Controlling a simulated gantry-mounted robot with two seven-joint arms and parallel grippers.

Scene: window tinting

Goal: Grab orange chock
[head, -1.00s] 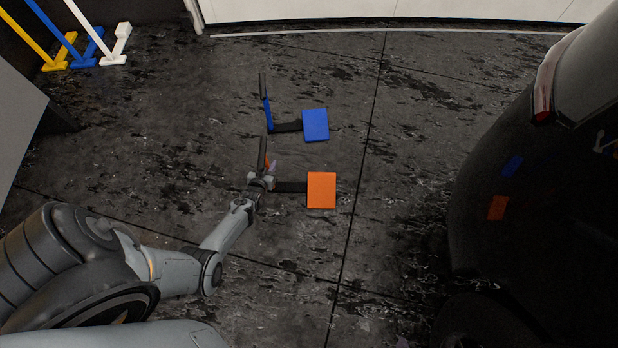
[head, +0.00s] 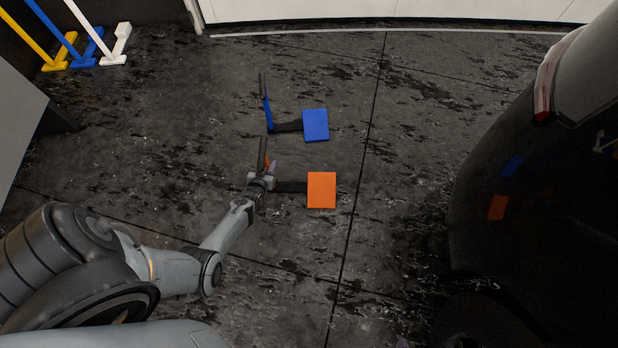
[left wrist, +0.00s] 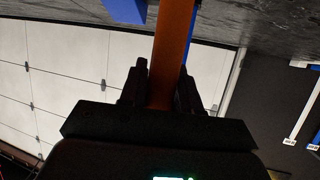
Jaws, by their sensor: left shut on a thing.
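The orange chock (head: 321,190) rests on the floor near the middle of the head view, with an orange block, a dark bar and an upright handle. My left gripper (head: 262,179) is at the handle and hides part of it. In the left wrist view, the left gripper (left wrist: 161,90) is shut on the orange handle (left wrist: 173,45), which runs up between its two fingers. My right gripper is not in view.
A similar blue chock (head: 315,125) stands just behind the orange one. A black car (head: 530,200) is on the right. Yellow, blue and white pieces (head: 112,50) stand at the back left. The floor between the chocks and the car is clear.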

